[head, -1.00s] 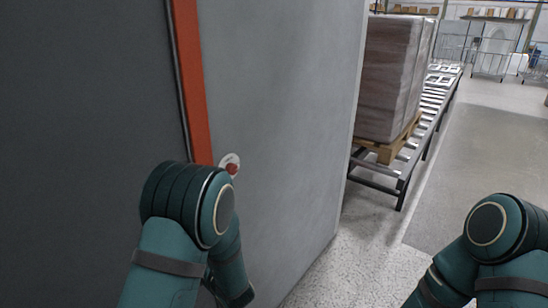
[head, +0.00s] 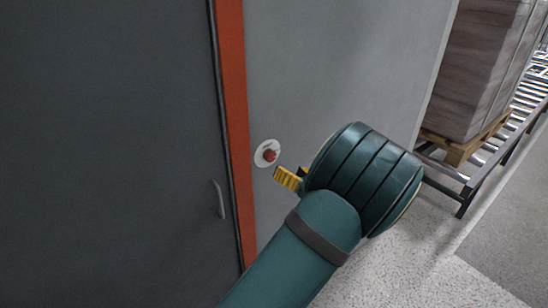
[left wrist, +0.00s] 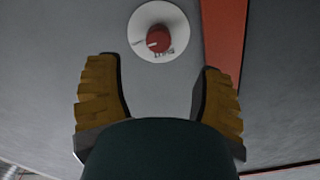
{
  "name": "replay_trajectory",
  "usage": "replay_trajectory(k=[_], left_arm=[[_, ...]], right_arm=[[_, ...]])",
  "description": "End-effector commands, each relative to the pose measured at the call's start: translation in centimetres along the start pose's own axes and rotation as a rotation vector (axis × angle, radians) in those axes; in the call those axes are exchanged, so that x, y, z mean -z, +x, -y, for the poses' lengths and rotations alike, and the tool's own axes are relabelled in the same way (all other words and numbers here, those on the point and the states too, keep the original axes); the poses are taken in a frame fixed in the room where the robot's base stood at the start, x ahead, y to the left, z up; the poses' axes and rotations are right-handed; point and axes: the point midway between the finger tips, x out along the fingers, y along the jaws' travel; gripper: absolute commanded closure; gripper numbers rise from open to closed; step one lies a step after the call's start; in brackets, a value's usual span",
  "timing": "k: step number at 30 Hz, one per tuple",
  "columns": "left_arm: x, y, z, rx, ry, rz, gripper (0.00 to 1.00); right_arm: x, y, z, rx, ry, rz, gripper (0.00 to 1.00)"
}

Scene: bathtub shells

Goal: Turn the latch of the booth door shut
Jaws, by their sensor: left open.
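The latch is a red knob (head: 270,155) on a round white plate (head: 262,161), set in the grey wall just right of the orange door frame. In the left wrist view the red knob (left wrist: 158,39) sits above and between my fingertips, with a pale mark on its left side. My left gripper (left wrist: 158,85) is open and empty, its yellow fingers apart on either side below the plate. In the head view a yellow finger of my left gripper (head: 288,178) shows just right of and below the knob, not touching it. My right gripper is out of view.
The dark booth door (head: 110,150) with a small handle (head: 219,199) stands at the left, flush with the orange frame (head: 233,110). A wrapped pallet load (head: 485,70) on a roller conveyor (head: 525,95) stands at the right. Speckled floor is clear between.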

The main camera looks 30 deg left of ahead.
Motion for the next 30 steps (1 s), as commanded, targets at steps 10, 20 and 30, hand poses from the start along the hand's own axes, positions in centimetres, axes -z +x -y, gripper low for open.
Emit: replay_trajectory(k=[10,20,30], left_arm=[[-0.1,6.6,0.0,0.001,0.001,0.0,0.32],[-0.1,9.2,-0.1,-0.002,0.001,0.0,0.32],[0.0,9.2,0.0,-0.002,0.0,0.0,0.55]], right_arm=[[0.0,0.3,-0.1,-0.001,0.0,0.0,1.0],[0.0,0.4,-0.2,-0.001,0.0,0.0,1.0],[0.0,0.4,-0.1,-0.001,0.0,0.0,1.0]])
